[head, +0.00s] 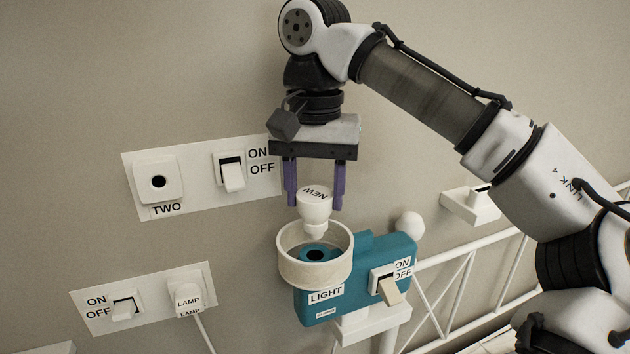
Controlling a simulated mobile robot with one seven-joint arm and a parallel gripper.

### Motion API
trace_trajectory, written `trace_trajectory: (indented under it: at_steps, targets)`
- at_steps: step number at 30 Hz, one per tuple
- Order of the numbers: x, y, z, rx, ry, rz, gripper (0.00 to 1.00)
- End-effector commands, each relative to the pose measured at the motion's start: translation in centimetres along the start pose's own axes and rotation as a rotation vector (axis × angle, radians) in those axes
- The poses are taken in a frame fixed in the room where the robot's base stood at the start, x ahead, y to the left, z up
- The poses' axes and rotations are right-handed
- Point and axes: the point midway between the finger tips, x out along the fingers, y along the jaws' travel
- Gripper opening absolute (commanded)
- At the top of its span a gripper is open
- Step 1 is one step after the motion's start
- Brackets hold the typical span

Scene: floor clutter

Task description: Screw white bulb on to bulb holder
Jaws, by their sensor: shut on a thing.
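The white bulb (314,205), marked "NEW", hangs upright with its narrow end down. My gripper (314,190), with purple fingers, points down and is shut on the bulb's wide upper part. The teal bulb holder (330,306), labelled "LIGHT", sits below on a white stand. Its dark socket (314,255) lies inside a pale ring (316,277). The bulb's tip is above the socket, near the height of the ring's back rim, and appears apart from the socket. The holder's switch (390,288) is on its right front.
A wall plate with a "TWO" socket (158,182) and a switch (232,172) is on the wall at left. A lower plate holds a switch (124,309) and a lamp plug (188,298). A white round knob (409,225) and white railing (480,265) stand at right.

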Motion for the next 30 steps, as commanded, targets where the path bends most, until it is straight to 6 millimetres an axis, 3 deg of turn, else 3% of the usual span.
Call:
trace_trajectory:
  at_steps: [3,9,30]
  targets:
    - [1.4,0.0,0.0,-0.001,0.0,0.0,0.43]
    - [2.2,0.0,0.0,0.001,0.001,0.0,0.43]
    - [2.1,0.0,0.0,0.0,0.0,0.0,0.43]
